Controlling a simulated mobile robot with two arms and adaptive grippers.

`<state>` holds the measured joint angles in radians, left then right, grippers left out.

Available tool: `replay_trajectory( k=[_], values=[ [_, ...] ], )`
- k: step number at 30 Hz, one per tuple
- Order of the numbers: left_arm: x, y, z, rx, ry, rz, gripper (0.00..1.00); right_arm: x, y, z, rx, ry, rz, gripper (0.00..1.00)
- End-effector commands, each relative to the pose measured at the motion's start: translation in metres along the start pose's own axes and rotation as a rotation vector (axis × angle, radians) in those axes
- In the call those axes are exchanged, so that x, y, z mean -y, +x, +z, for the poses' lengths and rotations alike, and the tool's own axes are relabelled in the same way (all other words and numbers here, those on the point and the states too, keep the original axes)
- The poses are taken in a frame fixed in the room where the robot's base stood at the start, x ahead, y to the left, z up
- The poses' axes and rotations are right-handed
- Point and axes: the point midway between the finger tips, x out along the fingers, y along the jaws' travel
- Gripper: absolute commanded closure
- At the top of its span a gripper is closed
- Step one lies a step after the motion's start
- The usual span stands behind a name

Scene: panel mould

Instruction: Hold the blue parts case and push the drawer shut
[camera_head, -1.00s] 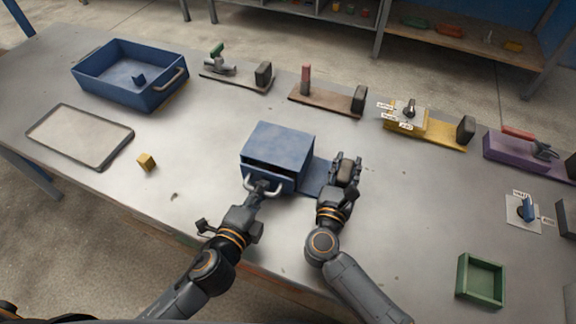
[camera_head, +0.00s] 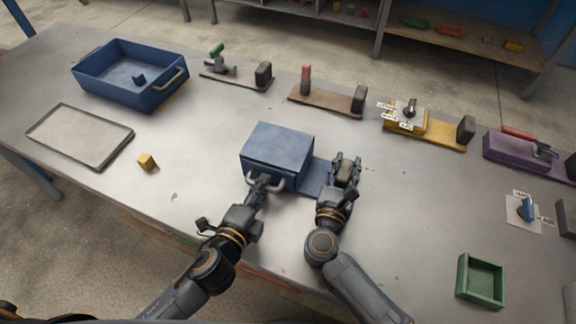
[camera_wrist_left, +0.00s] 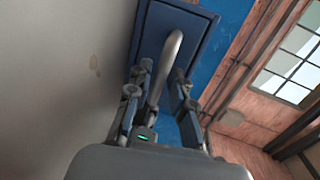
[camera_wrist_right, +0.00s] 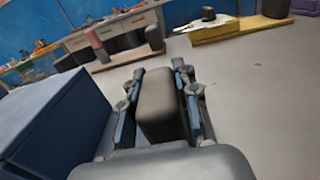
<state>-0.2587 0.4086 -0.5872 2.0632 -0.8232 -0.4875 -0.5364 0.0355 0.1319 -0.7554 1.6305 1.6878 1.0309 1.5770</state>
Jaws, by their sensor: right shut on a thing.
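The blue parts case (camera_head: 278,143) stands near the table's front edge, its drawer front facing me. The drawer front looks flush with the case, with no dark gap. Its grey handle (camera_head: 266,182) also shows in the left wrist view (camera_wrist_left: 172,58). My left gripper (camera_head: 261,188) is at the handle, fingers apart on either side of it. A blue base plate (camera_head: 313,178) extends right from the case and carries a dark upright block (camera_head: 346,174). My right gripper (camera_head: 346,168) is shut on this block; the right wrist view shows the block (camera_wrist_right: 160,105) between the fingers.
Several fixtures line the back edge. A green tray (camera_head: 481,280) sits at front right.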

Motion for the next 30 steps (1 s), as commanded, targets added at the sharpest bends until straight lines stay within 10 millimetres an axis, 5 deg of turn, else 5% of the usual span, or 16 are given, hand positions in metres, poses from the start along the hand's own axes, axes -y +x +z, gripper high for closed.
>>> replay_trajectory(
  k=[15, 30],
  values=[
    [-0.001, -0.09, 0.0, 0.001, -0.002, 0.002, 0.78, 0.001, 0.0, -0.001, -0.001, 0.0, -0.001, 1.0],
    [0.001, -0.107, 0.0, 0.0, 0.0, -0.001, 0.78, 0.001, 0.0, 0.0, 0.0, -0.001, -0.002, 1.0]
  ],
)
